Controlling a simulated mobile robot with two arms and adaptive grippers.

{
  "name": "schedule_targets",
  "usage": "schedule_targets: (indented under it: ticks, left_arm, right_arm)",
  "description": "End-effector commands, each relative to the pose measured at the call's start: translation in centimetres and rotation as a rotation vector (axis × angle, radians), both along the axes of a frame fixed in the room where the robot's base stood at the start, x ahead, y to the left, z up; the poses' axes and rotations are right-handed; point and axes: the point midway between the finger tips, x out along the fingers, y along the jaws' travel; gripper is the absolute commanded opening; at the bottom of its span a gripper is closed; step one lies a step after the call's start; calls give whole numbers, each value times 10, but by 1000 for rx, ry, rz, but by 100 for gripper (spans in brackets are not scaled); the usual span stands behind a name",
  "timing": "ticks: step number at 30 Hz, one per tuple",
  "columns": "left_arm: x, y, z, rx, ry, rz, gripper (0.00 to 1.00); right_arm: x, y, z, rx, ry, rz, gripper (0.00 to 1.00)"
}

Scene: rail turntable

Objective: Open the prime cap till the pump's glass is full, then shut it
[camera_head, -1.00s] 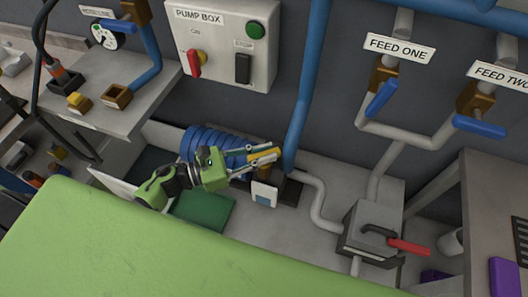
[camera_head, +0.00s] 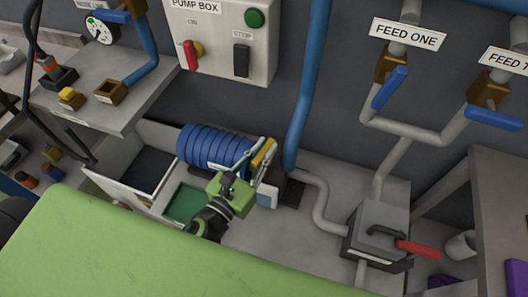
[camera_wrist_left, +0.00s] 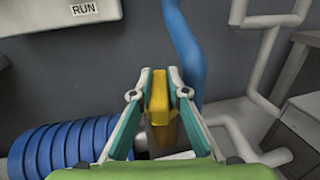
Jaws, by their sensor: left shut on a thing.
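The pump, with a blue ribbed body (camera_head: 205,146), sits on the grey bench below the pump box. A yellow cap (camera_head: 263,153) is at its right end; I take it for the prime cap. My left gripper (camera_head: 258,160) is shut on this cap, which stands between the two fingers in the left wrist view (camera_wrist_left: 159,98). A small white and blue piece (camera_head: 267,195), possibly the glass, shows just right of the gripper. Its fill level cannot be read. My right gripper is not in view.
The pump box (camera_head: 222,38) has a red lever (camera_head: 191,55) and a green button (camera_head: 254,18). A blue pipe (camera_head: 308,85) rises right behind the pump. Feed valves with blue handles (camera_head: 390,87) and a grey box with a red handle (camera_head: 417,249) stand right.

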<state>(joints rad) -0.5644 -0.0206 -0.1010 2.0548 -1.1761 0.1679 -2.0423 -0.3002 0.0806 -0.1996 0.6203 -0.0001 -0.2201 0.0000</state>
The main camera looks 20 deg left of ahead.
Motion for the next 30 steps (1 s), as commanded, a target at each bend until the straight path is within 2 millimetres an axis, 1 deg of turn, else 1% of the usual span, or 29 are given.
schedule_targets:
  ticks: [3, 16, 17, 18, 30]
  left_arm:
    - [0, 1, 0, 1, -1, 21, 0]
    - [0, 1, 1, 2, -1, 26, 0]
    - [0, 1, 1, 2, -1, 26, 23]
    - [0, 1, 1, 2, -1, 26, 32]
    - [0, 0, 2, 2, -1, 22, 32]
  right_arm:
    - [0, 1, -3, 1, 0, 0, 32]
    - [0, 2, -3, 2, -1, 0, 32]
    - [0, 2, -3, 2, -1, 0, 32]
    - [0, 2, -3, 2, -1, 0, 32]
    - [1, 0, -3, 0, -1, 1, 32]
